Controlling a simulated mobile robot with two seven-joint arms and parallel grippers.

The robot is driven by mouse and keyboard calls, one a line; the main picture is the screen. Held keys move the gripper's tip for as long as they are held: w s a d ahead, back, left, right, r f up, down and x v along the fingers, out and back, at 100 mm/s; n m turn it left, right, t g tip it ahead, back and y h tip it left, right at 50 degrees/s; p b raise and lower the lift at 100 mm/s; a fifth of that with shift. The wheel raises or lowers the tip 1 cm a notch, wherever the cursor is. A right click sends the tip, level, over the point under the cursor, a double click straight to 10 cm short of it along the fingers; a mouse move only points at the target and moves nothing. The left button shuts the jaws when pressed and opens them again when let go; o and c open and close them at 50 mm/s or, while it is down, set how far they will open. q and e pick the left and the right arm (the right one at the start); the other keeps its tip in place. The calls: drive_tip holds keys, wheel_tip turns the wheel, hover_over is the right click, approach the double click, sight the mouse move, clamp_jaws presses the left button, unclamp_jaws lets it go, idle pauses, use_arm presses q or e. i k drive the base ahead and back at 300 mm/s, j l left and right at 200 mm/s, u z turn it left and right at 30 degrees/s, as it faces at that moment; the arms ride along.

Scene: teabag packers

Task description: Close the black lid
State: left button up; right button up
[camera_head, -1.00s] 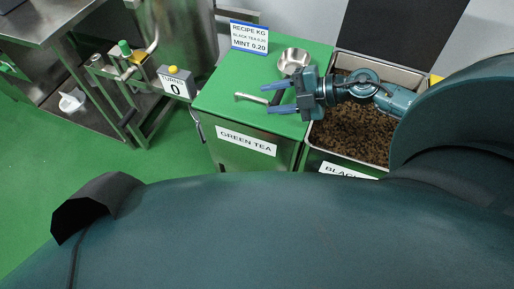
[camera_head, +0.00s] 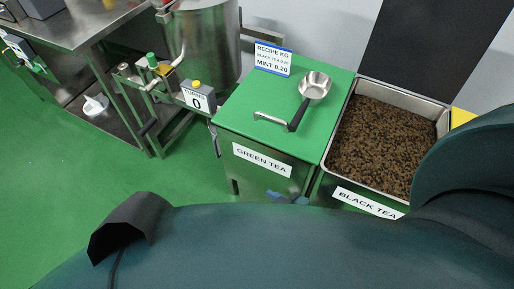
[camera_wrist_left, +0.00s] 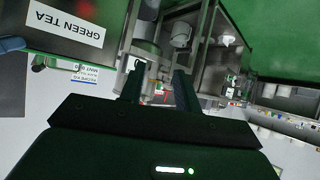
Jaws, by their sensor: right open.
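The black lid (camera_head: 420,48) stands upright, open, at the back of the black tea bin (camera_head: 447,122). The bin is uncovered and full of dark tea leaves (camera_head: 372,140). Only the blue fingertips of my right gripper (camera_head: 287,197) show, low in front of the green tea cabinet; the rest is hidden behind my own body. It is open, below and left of the bin and well away from the lid. My left gripper (camera_wrist_left: 158,92) shows in the left wrist view, with its two dark fingers apart and nothing between them.
The green tea cabinet (camera_head: 258,105) stands left of the bin. A metal scoop (camera_head: 314,86), a metal handle (camera_head: 270,118) and a recipe sign (camera_head: 272,58) are on its top. A steel machine with a turns counter (camera_head: 198,97) is further left. Green floor (camera_head: 110,170) is clear in front.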

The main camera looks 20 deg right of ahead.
sight(430, 49)
drive_tip(key=z, duration=1.95)
